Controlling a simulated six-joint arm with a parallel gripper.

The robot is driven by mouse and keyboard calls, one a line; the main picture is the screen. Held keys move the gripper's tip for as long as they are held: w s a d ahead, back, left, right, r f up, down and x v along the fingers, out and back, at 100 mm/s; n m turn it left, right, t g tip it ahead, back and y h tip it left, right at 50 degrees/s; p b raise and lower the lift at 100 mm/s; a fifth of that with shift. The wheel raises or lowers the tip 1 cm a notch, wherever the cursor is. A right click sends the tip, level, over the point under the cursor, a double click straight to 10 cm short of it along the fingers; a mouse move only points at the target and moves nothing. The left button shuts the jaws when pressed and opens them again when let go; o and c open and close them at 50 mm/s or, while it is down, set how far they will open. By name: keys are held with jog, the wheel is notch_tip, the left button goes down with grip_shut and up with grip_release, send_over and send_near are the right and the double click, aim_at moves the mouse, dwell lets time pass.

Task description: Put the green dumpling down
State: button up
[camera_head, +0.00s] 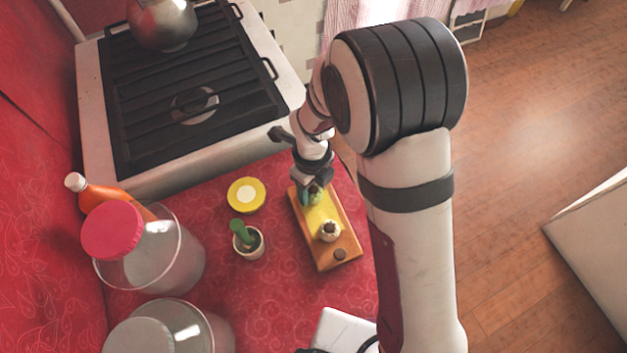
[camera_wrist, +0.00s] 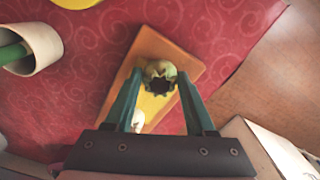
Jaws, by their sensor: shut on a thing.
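My gripper (camera_head: 312,190) points down over the far end of an orange wooden board (camera_head: 348,222) with a yellow middle. In the wrist view my gripper (camera_wrist: 160,76) is shut on the green dumpling (camera_wrist: 160,70), a small round pale-green thing with a dark, jagged opening. The dumpling (camera_head: 316,196) is partly hidden by the fingers in the head view. It is over the board; I cannot tell whether it touches it. A whitish dumpling with a brown top (camera_head: 329,232) sits nearer on the board, and shows partly in the wrist view (camera_wrist: 138,121).
A small brown round thing (camera_head: 340,254) is at the board's near end. Left of the board are a yellow disc (camera_head: 246,195) and a white cup (camera_head: 250,250) with a green thing in it. Clear jars (camera_head: 180,262) stand further left. The stove (camera_head: 150,178) is behind.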

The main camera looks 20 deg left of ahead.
aim_at(312, 189)
jog(key=shift+f, duration=0.1)
jog(key=o, duration=0.7)
notch_tip(312, 189, up, 12)
jog(key=s+d+r+n, duration=0.3)
jog(key=d+n, duration=0.1)
jog(key=d, duration=0.3)
jog(key=s+d+r+n, duration=0.3)
jog(key=d+r+n, duration=0.1)
jog(key=d, duration=0.2)
jog(key=s+d+n+y, duration=0.1)
jog(key=s+d+n, duration=0.4)
jog(key=s+n, duration=0.3)
jog(key=shift+s+d+r+n+y, duration=0.15)
jog(key=shift+s+n+y, duration=0.25)
jog(key=shift+s, duration=0.4)
